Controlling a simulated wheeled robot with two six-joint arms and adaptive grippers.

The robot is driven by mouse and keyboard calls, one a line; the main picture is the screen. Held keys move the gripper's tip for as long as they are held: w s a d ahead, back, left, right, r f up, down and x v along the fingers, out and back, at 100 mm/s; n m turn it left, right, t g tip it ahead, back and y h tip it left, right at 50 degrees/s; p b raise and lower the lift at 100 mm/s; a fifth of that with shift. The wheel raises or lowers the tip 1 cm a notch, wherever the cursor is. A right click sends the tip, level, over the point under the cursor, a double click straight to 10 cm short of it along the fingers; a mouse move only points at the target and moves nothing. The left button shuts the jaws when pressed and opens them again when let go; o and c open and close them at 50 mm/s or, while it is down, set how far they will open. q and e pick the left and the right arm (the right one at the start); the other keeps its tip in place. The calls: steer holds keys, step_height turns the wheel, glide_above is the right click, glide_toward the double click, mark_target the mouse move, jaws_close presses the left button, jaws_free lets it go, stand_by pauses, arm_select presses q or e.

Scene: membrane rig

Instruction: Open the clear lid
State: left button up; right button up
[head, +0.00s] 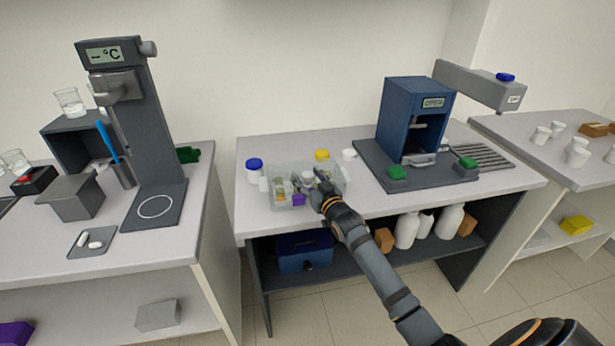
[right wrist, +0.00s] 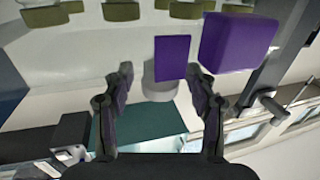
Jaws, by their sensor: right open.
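A clear box (head: 273,196) stands on the middle bench, with several small vials and jars showing through its walls. I cannot tell the clear lid apart from the box, or whether it is open or shut. My right gripper (head: 322,190) is at the box's front right part and hides some of it; I cannot tell whether they touch. In the right wrist view its two fingers (right wrist: 158,78) are apart, with nothing held between them. A purple flat piece (right wrist: 172,57) and a purple block (right wrist: 238,40) show beyond the fingertips. My left gripper is not in view.
A blue-capped jar (head: 255,170) stands left of the box, a yellow-capped one (head: 322,156) behind it. A blue press (head: 412,118) on a dark base stands to the right. A tall grey instrument (head: 145,130) stands on the left bench. The bench front is clear.

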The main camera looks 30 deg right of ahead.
steer(key=shift+w, duration=0.1)
jaws_close()
stand_by(0.4)
